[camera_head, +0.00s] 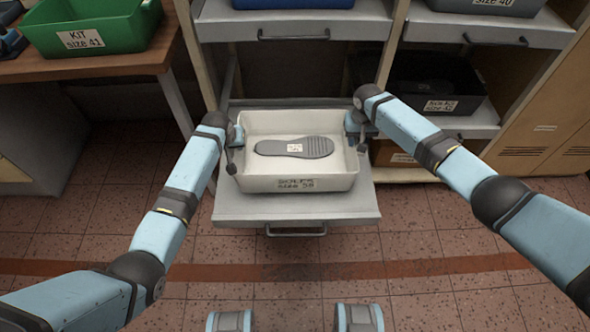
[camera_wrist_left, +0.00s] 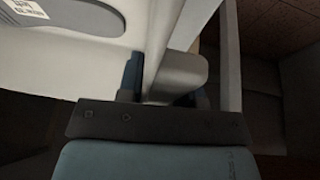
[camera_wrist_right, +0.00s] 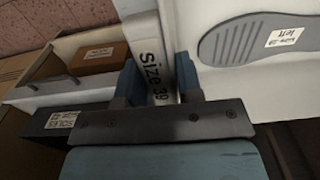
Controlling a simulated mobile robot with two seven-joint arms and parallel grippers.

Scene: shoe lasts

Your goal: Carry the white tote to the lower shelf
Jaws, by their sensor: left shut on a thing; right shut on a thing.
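The white tote (camera_head: 297,183) is on the pulled-out lower shelf (camera_head: 295,207), with its labelled front towards me. A grey shoe sole (camera_head: 294,147) with a small white label lies inside it. My left gripper (camera_head: 236,140) is shut on the tote's left side wall; the left wrist view shows the wall (camera_wrist_left: 160,60) between the fingers, which are partly hidden. My right gripper (camera_head: 354,130) is shut on the right side wall; in the right wrist view its blue fingers (camera_wrist_right: 160,82) are either side of the wall marked "Size 39". The tote appears level, and I cannot tell whether it touches the shelf.
Above is a shelf (camera_head: 290,27) with a blue bin. A black tote (camera_head: 432,85) stands on the shelf to the right, with a brown box (camera_head: 395,154) below it. A green tote (camera_head: 90,27) is on the wooden table at left. The floor in front is clear.

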